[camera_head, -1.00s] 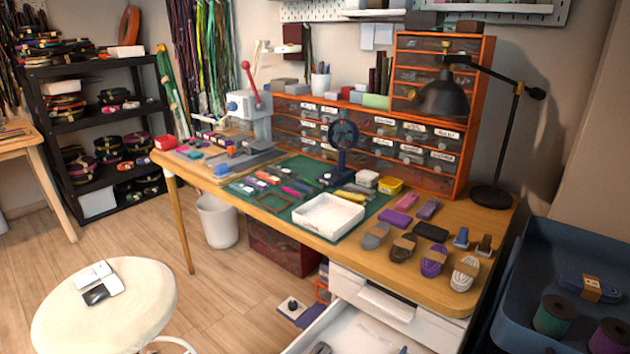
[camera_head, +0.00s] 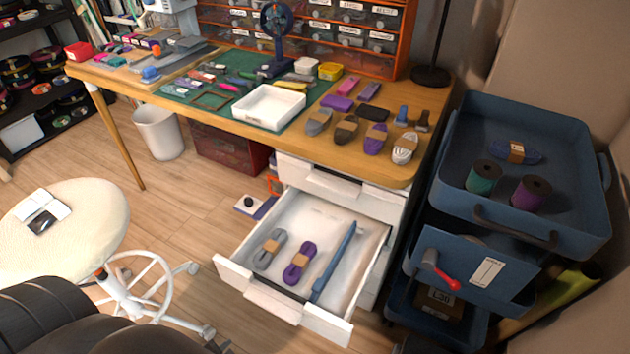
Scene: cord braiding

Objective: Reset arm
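Neither of my grippers can be made out in the head view. A dark ribbed shape fills the bottom left corner; I cannot tell what it is. The wooden workbench (camera_head: 395,172) spans the middle. Wrapped cord bundles lie on its right end: a grey one (camera_head: 318,122), a brown one (camera_head: 346,129), a purple one (camera_head: 375,138) and a white one (camera_head: 404,148). The white drawer (camera_head: 285,298) below stands open. It holds a grey cord bundle (camera_head: 270,248), a purple cord bundle (camera_head: 299,262) and a long blue tool (camera_head: 334,262).
A blue cart (camera_head: 520,225) stands at the right with a green spool (camera_head: 483,177), a purple spool (camera_head: 530,193) and a blue bundle (camera_head: 515,150). A round stool (camera_head: 75,225) is at the left. A white bin (camera_head: 159,133) stands by the bench leg. Wooden floor lies clear between stool and drawer.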

